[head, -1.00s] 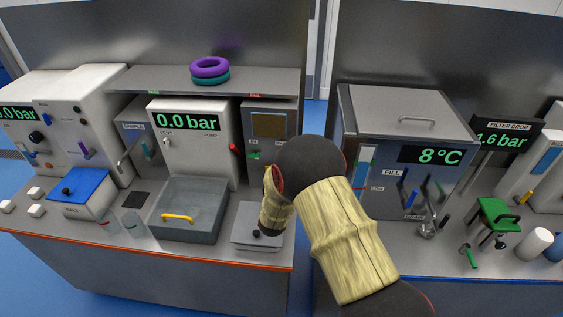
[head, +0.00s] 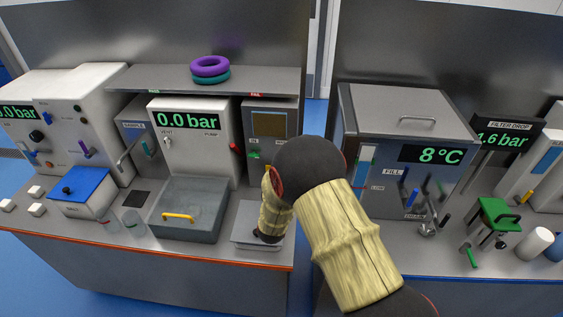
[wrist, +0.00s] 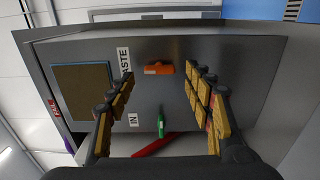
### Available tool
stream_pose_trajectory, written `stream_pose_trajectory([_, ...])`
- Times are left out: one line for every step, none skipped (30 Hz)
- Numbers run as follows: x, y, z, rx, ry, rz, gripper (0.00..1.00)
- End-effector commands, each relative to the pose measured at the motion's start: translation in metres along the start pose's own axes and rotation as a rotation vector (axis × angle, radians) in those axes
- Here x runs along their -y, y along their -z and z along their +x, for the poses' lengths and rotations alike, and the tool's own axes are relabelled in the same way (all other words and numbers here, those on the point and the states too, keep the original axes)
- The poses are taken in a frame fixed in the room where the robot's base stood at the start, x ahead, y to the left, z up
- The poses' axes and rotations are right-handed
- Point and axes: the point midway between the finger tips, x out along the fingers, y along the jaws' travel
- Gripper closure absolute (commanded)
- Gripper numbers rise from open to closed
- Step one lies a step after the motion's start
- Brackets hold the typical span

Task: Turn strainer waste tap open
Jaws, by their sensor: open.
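The waste tap has an orange handle (wrist: 158,68) beside the WASTE label (wrist: 125,62) on a grey panel in the wrist view. The handle lies crosswise in that picture. My gripper (wrist: 160,80) is open, with its yellow-padded fingers on either side of the orange handle and no visible contact. A green handle (wrist: 161,126) near the IN label (wrist: 133,120) sits lower between the fingers. In the head view the grey strainer cabinet (head: 288,118) stands left of my arm. My arm hides its lower front, and the orange handle cannot be made out there.
The cabinet's brown window (wrist: 82,90) is left of the fingers in the wrist view. A red bar (wrist: 152,146) lies below the green handle.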

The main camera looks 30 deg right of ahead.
Motion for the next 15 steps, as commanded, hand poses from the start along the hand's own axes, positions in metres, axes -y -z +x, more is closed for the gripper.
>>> stream_pose_trajectory([0.000,0.001,-0.011,-0.003,0.002,-0.001,0.48])
stream_pose_trajectory([0.000,0.002,-0.018,-0.004,0.002,-0.001,0.48])
stream_pose_trajectory([0.001,0.001,-0.027,-0.004,0.002,-0.002,0.48])
stream_pose_trajectory([0.001,0.001,-0.033,-0.003,0.002,-0.001,0.48])
stream_pose_trajectory([0.000,0.001,-0.039,-0.003,0.002,-0.001,0.48])
stream_pose_trajectory([0.001,0.002,-0.047,-0.004,0.002,-0.001,0.48])
stream_pose_trajectory([0.000,0.001,-0.053,-0.003,0.001,0.000,0.48])
stream_pose_trajectory([0.000,0.001,-0.058,-0.003,0.002,0.000,0.48])
stream_pose_trajectory([0.001,0.001,-0.065,-0.003,0.001,-0.001,0.48])
stream_pose_trajectory([0.001,0.001,-0.070,-0.003,0.001,-0.001,0.48])
stream_pose_trajectory([0.001,0.001,-0.074,-0.003,0.002,-0.001,0.48])
stream_pose_trajectory([0.001,0.001,-0.079,-0.003,0.002,-0.001,0.48])
stream_pose_trajectory([0.001,0.001,-0.082,-0.003,0.002,0.000,0.48])
stream_pose_trajectory([0.001,0.001,-0.085,-0.002,0.002,-0.001,0.48])
stream_pose_trajectory([0.001,0.001,-0.088,-0.002,0.001,-0.001,0.48])
